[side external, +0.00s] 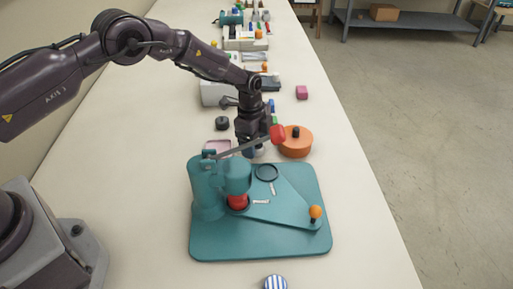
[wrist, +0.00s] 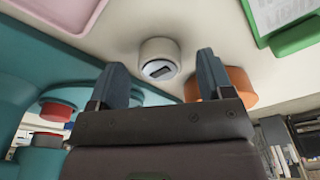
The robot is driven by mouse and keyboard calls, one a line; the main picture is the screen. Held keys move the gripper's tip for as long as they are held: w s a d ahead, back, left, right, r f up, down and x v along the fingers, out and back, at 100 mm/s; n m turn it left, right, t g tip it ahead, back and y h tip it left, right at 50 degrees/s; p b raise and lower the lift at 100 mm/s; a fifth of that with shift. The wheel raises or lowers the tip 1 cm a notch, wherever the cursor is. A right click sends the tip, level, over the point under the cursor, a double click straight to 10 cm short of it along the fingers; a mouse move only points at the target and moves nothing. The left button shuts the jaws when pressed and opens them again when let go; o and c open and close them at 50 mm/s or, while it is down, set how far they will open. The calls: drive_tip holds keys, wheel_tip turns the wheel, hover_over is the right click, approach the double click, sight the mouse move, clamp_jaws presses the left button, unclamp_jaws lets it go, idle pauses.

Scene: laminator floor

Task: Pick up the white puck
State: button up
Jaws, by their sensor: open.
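The white puck (wrist: 158,52) is a short white cylinder with a dark recessed patch on its face. In the wrist view it stands on the pale table just beyond and between my fingertips, untouched as far as I can see. My gripper (wrist: 161,76) is open, with a blue-grey finger on each side and nothing between them. In the side view my gripper (side external: 250,149) points down behind the teal press, low over the table. There the press lever and my fingers mostly hide the puck.
The teal press (side external: 208,190) with its red-tipped lever (side external: 277,134) stands close in front of my gripper. An orange pot (side external: 295,145) is close on the right and a pink tray (side external: 217,146) on the left. A black knob-like object (side external: 222,123) is behind.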

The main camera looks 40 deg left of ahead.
drive_tip(key=shift+f, duration=0.25)
drive_tip(key=c, duration=1)
drive_tip(key=shift+r, duration=0.1)
